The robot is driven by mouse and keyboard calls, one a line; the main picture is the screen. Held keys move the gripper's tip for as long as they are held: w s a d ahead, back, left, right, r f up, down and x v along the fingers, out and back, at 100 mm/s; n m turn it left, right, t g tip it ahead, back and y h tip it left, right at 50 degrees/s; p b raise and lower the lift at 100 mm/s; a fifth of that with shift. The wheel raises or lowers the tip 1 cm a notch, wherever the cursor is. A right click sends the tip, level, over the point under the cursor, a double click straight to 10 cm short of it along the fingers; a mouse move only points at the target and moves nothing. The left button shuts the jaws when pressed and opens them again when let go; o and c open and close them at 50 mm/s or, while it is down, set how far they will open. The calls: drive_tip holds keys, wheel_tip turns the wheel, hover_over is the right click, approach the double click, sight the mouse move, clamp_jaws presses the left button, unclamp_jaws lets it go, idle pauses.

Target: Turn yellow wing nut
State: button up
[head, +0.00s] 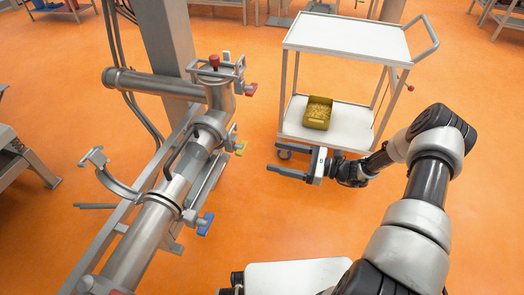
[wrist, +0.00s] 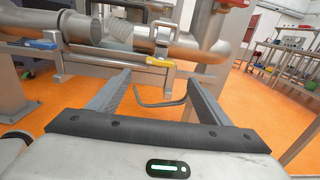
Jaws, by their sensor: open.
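The yellow wing nut (head: 241,148) sits on the right side of the pipe assembly, at a middle clamp, in the head view. In the wrist view the yellow wing nut (wrist: 160,62) shows ahead, just beyond the fingertips and roughly centred between them. My gripper (head: 274,159) is open and empty, with its fingers pointing left toward the pipe. It stands to the right of the yellow wing nut, apart from it. In the wrist view the gripper (wrist: 159,82) shows both fingers spread wide. A bent metal rod (wrist: 160,103) appears between them, farther off.
A red wing nut (head: 250,90) sits farther up the steel pipe (head: 177,188), and a blue wing nut (head: 205,223) nearer. A white trolley (head: 345,38) with a yellow bin (head: 318,112) on its lower shelf stands behind my gripper. Orange floor is clear between pipe and trolley.

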drive_tip(key=v, duration=0.6)
drive_tip(key=shift+d, duration=0.35)
drive_tip(key=shift+r, duration=0.1)
